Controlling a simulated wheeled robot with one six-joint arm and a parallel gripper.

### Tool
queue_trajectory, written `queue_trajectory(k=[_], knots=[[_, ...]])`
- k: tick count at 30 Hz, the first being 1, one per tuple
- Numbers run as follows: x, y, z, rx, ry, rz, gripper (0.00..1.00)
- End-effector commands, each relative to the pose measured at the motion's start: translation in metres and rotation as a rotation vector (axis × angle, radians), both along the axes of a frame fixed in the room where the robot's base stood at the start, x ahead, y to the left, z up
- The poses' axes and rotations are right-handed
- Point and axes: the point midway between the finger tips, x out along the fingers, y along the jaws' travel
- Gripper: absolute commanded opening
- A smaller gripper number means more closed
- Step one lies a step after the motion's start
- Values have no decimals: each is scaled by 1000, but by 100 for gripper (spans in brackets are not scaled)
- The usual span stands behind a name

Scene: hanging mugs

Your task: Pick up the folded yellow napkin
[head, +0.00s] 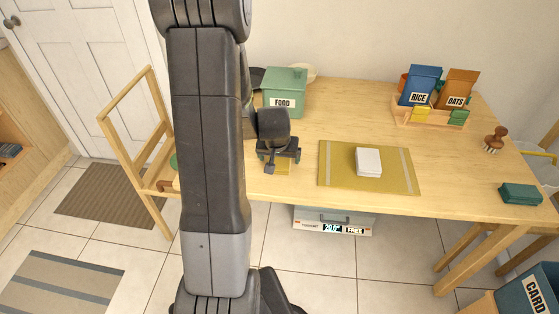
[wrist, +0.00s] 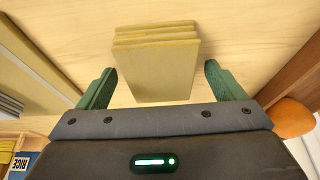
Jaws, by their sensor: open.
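The folded yellow napkin (head: 284,168) lies on the table near its front edge, partly hidden under my gripper (head: 279,157) in the head view. In the wrist view the napkin (wrist: 155,75) shows as a stack of several folded layers, wider at its layered end. My gripper (wrist: 160,68) is open, with one green finger on each side of the napkin. A gap shows between each finger and the napkin. I cannot tell the exact height of the fingertips above the table.
A mustard placemat (head: 338,166) with a white block (head: 368,162) lies to the right. A green FOOD tin (head: 285,92) stands behind. Rice (head: 419,85) and oats (head: 458,89) boxes, a brush (head: 494,139) and a green box (head: 520,194) are farther right.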

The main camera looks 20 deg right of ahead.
Motion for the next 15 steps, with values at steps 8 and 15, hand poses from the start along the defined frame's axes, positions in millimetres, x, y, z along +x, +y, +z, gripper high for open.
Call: queue_trajectory(k=[8, 15], knots=[[0, 0, 0, 0, 0, 0, 73], [0, 0, 0, 0, 0, 0, 39]])
